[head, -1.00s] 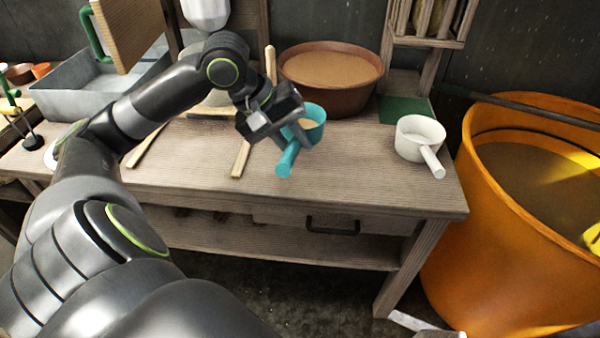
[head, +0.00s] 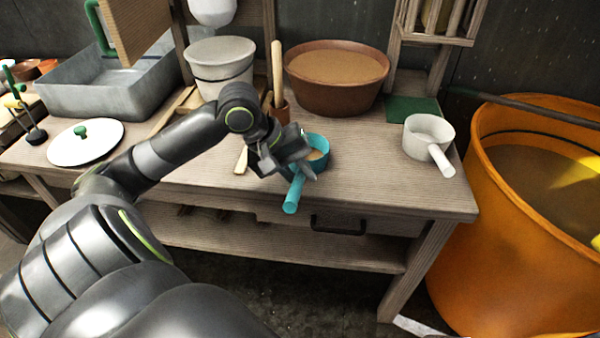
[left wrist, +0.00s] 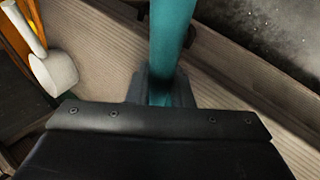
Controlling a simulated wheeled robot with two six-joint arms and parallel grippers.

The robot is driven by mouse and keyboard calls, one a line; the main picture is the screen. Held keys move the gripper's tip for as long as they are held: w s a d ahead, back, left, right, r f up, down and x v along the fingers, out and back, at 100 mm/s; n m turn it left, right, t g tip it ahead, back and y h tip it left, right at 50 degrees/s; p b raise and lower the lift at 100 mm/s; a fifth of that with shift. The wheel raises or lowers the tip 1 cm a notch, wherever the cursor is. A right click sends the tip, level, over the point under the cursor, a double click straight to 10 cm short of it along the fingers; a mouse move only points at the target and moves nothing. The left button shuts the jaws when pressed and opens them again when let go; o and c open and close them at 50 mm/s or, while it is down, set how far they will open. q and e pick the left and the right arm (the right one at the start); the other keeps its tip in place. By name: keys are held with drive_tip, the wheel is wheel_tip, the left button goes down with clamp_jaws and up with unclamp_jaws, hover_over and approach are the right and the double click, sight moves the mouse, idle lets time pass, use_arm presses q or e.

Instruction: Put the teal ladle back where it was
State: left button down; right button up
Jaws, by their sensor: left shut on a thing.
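The teal ladle (head: 292,197) is at the middle of the wooden bench, its handle pointing toward the bench's front edge. My left gripper (head: 300,171) is shut on the ladle's handle. The bowl of the ladle is behind the fingers, partly hidden, with something tan inside it. In the left wrist view the teal handle (left wrist: 170,40) runs up from between the dark fingers. I cannot tell whether the ladle touches the bench. My right gripper is not in view.
A white ladle (head: 428,135) stands on the bench to the right. A brown basin (head: 338,98), a white bucket (head: 218,75) and a green mat (head: 412,110) are behind. An orange tub (head: 450,250) stands right of the bench (head: 380,190).

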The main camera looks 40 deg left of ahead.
use_arm(q)
drive_tip(key=c, duration=1.3)
unclamp_jaws()
drive_tip(key=shift+f, duration=0.1)
drive_tip(key=p+v, duration=0.2)
drive_tip(key=v, duration=0.4)
drive_tip(key=shift+a+r+p, duration=0.15)
drive_tip(key=shift+r+p, duration=0.2)
drive_tip(key=shift+r, duration=0.05)
drive_tip(key=p, duration=0.6)
approach(298, 171)
drive_tip(key=r, duration=0.1)
drive_tip(key=shift+s+a, duration=0.15)
drive_tip(key=shift+s, duration=0.15)
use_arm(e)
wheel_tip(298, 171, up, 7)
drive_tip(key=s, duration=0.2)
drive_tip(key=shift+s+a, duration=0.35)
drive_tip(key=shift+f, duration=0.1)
